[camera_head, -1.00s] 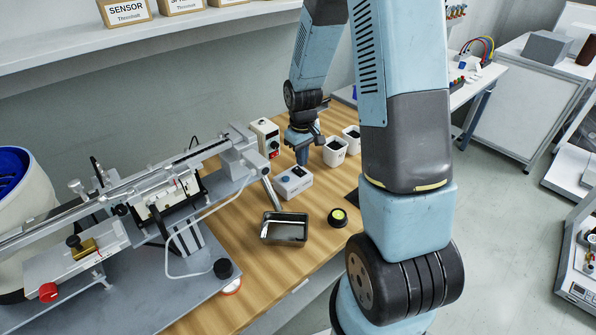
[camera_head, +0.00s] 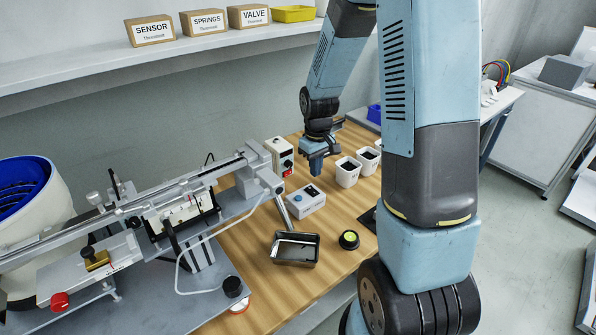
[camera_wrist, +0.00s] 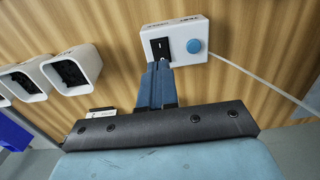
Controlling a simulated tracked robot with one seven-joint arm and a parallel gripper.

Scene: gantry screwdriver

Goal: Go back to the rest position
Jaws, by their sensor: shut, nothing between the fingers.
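My gripper (camera_head: 316,170) is above the wooden workbench, just behind a small white control box (camera_head: 306,201) in the head view. Its blue fingers are together and hold nothing; they also show in the wrist view (camera_wrist: 157,82). There the fingertips overlap the near edge of the control box (camera_wrist: 173,42), which has a black rocker switch and a blue knob. I cannot tell the exact height of the fingers over the bench. My arm bends down to the bench from the upper right.
White bins (camera_head: 347,173) with dark contents stand right of my gripper. A white box with a red switch (camera_head: 280,157) stands to its left. A metal tray (camera_head: 296,250) and a black-and-yellow round piece (camera_head: 349,240) lie in front. The rail machine (camera_head: 180,215) fills the left.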

